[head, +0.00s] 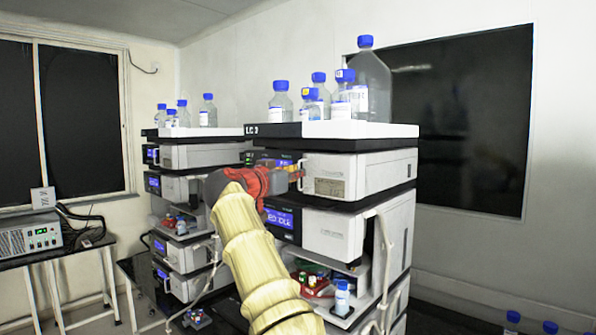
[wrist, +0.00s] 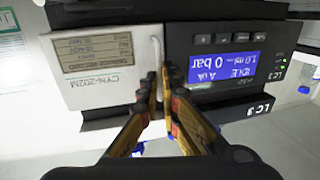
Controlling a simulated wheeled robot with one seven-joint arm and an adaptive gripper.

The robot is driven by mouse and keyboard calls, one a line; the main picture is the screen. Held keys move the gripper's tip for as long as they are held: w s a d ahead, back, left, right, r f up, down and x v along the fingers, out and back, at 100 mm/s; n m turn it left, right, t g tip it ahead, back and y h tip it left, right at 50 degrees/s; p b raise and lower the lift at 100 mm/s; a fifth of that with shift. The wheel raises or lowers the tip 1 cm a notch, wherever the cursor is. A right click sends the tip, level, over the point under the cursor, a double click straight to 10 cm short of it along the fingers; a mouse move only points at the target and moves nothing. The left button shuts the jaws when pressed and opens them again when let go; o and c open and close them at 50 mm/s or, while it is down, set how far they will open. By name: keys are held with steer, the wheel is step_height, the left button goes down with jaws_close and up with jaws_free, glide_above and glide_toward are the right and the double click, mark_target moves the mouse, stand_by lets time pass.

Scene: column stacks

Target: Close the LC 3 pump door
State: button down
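The LC 3 pump (head: 335,175) is the upper module of the nearer stack, under the black strip marked LC 3. The wrist view shows it upside down. A thin pale handle (wrist: 156,50) runs along the door edge nearest the display. My gripper (wrist: 159,85) has its fingertips close together on either side of this handle. In the head view my gripper (head: 296,177) is at the pump front. Whether the door is slightly ajar I cannot tell.
Blue-capped bottles (head: 368,85) stand in the tray (head: 345,129) on top of the stack. A second stack (head: 200,157) stands close on the left. Below the pump are another module (head: 335,232) and a bay with small bottles (head: 342,298).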

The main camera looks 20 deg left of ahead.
steer(key=shift+a, duration=0.5)
steer(key=c, duration=2.5)
jaws_free()
steer(key=shift+o, duration=1.3)
steer(key=shift+w+a+f, duration=0.25)
steer(key=shift+a+f, duration=0.05)
steer(key=shift+a, duration=0.05)
steer(key=shift+o, duration=1)
steer(key=shift+w+f, duration=0.1)
steer(key=shift+d, duration=0.2)
steer(key=shift+s, duration=0.2)
steer(key=v, duration=1.1)
steer(key=shift+s+a, duration=0.2)
steer(key=shift+s, duration=0.15)
